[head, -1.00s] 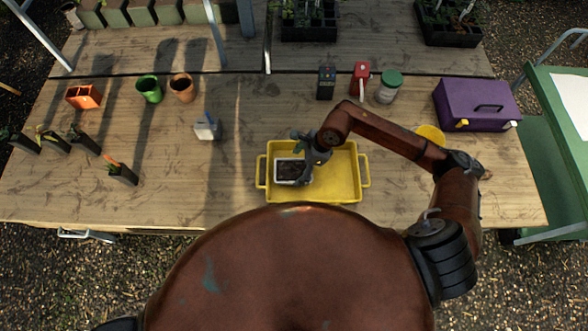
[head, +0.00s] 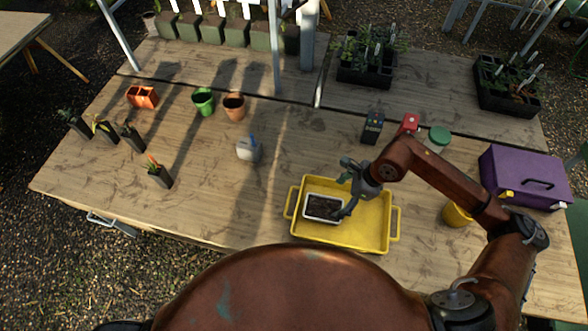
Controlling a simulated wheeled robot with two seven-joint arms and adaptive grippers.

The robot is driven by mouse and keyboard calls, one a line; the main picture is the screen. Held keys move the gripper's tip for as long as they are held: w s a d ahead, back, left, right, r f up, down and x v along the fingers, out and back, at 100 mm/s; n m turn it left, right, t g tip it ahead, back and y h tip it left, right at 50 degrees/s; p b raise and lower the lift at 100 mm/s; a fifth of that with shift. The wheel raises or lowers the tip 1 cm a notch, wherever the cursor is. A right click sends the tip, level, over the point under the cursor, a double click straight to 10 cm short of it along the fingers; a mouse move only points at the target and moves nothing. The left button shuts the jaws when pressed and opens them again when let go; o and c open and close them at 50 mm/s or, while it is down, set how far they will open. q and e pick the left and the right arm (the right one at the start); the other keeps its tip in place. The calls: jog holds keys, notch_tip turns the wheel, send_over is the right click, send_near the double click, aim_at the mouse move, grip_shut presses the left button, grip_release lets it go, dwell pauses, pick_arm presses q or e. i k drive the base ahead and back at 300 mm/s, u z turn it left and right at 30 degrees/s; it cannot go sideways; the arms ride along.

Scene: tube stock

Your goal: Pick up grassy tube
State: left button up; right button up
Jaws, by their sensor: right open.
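Several dark square tubes with small plants stand at the left of the table. One at the far left (head: 76,124) has dark green leaves, one beside it (head: 106,133) yellowish leaves, and one further right (head: 135,140) dark leaves. A separate tube (head: 161,177) nearer the front edge has an orange-tipped plant. I cannot tell for sure which is the grassy one. My right gripper (head: 348,192) is open over the yellow tray (head: 375,238), beside a white container of dark soil (head: 323,220), far to the right of the tubes. My left gripper is not in view.
Orange (head: 142,97), green (head: 204,102) and terracotta (head: 235,107) pots stand behind the tubes. A pale block with a blue top (head: 248,150) stands mid-table. A purple box (head: 520,172) and yellow pot (head: 456,216) are at the right. The left front tabletop is mostly bare.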

aim_at(160, 175)
jog(key=u, duration=1.25)
